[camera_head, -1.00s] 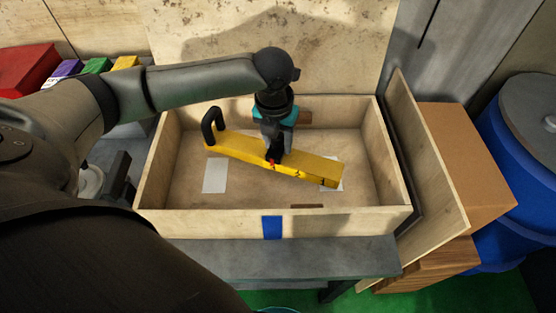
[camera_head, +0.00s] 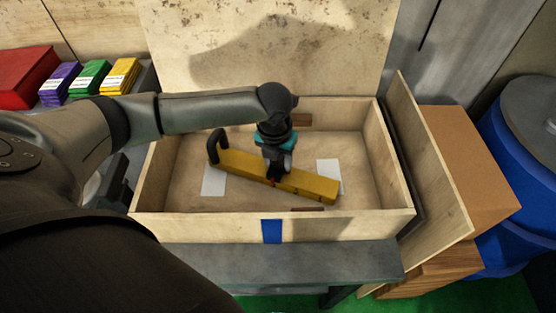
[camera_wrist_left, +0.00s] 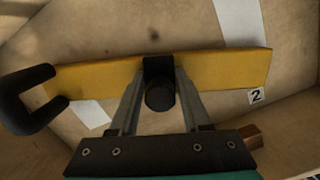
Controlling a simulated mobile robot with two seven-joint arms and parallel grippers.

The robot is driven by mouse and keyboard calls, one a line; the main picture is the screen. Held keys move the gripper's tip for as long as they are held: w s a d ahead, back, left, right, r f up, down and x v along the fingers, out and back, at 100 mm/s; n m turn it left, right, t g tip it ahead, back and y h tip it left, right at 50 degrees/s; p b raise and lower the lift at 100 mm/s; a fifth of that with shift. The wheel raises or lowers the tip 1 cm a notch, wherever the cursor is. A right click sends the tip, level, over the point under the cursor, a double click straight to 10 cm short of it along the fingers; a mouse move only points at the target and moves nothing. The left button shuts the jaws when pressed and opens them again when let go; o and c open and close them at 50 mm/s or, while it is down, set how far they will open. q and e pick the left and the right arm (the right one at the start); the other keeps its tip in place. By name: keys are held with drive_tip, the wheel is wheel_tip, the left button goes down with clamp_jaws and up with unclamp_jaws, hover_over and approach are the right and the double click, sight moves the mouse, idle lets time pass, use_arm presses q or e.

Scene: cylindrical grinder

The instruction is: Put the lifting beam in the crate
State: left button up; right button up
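The yellow lifting beam (camera_head: 312,187) lies slantwise inside the open wooden crate (camera_head: 340,225), within its walls. A black hook-like handle (camera_head: 217,146) rises from its left end. My left gripper (camera_head: 275,174) reaches down into the crate and is shut on the beam near its middle. The left wrist view shows the beam (camera_wrist_left: 222,70) crossing between the fingers (camera_wrist_left: 158,82). The beam is low over the crate floor; I cannot tell whether it touches. My right gripper is not in view.
White sheets (camera_head: 213,181) lie on the crate floor. The crate lid (camera_head: 430,170) leans at the right, beside cardboard boxes (camera_head: 470,165) and a blue barrel (camera_head: 520,150). Coloured binders (camera_head: 90,78) and a red box (camera_head: 25,75) stand at the left. A grey bench (camera_head: 300,262) supports the crate.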

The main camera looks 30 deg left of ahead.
use_arm(q)
drive_tip(key=o, duration=0.4)
drive_tip(key=shift+r, duration=0.1)
drive_tip(key=r, duration=0.4)
drive_tip(key=s+r+p, duration=0.1)
drive_tip(key=r, duration=0.3)
drive_tip(key=r+p, duration=0.1)
drive_tip(key=r, duration=0.3)
drive_tip(key=shift+s+d, duration=0.15)
drive_tip(key=shift+s, duration=0.1)
